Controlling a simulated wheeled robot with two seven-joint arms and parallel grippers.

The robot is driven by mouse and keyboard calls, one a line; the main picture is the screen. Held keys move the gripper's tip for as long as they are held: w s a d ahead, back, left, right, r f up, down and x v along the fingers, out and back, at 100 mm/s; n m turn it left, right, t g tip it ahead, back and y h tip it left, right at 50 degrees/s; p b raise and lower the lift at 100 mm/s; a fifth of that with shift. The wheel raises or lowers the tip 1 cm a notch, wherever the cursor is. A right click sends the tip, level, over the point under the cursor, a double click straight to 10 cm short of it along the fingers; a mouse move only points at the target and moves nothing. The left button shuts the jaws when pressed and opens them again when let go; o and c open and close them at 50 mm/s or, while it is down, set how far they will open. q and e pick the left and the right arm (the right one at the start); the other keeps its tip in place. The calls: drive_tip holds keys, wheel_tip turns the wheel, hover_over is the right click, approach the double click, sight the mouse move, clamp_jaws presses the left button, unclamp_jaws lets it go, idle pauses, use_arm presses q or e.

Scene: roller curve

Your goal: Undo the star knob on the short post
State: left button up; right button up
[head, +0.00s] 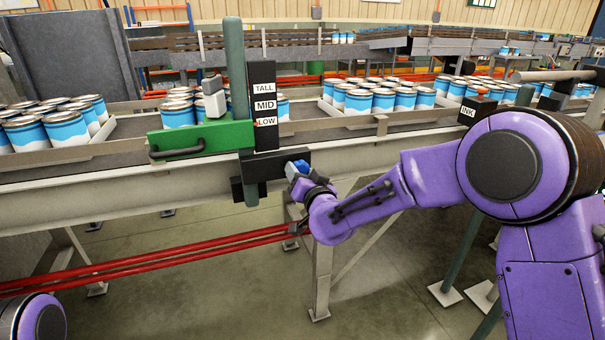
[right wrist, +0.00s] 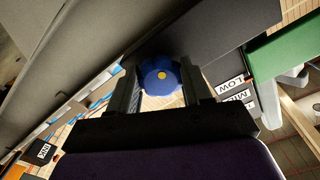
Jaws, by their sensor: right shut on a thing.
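The blue star knob (head: 301,166) sits at the right end of a black clamp block (head: 270,166) on the green post (head: 235,70). In the right wrist view the knob (right wrist: 161,77) shows a yellow centre and lies between my two black fingers. My right gripper (head: 297,172), also in the right wrist view (right wrist: 160,80), is shut on the knob. The fingers hide part of the knob's sides. My left gripper is out of view; only a purple part of my left arm shows at the lower left.
A black plate (head: 264,105) reads TALL, MID and LOW beside the post. A green bracket (head: 195,140) with a black handle reaches left over the conveyor rail (head: 110,195). Blue and white cans (head: 375,100) stand behind. An INK sign (head: 468,112) is at the right.

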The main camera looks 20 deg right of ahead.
drive_tip(key=shift+w+r, duration=0.15)
drive_tip(key=shift+r, duration=0.3)
drive_tip(key=o, duration=0.8)
drive_tip(key=shift+o, duration=1.3)
drive_tip(key=shift+w+f, duration=0.25)
drive_tip(key=shift+f, duration=0.1)
drive_tip(key=s+b, duration=0.1)
drive_tip(key=s, duration=0.9)
drive_tip(key=shift+s+d, duration=0.2)
drive_tip(key=shift+s, duration=0.05)
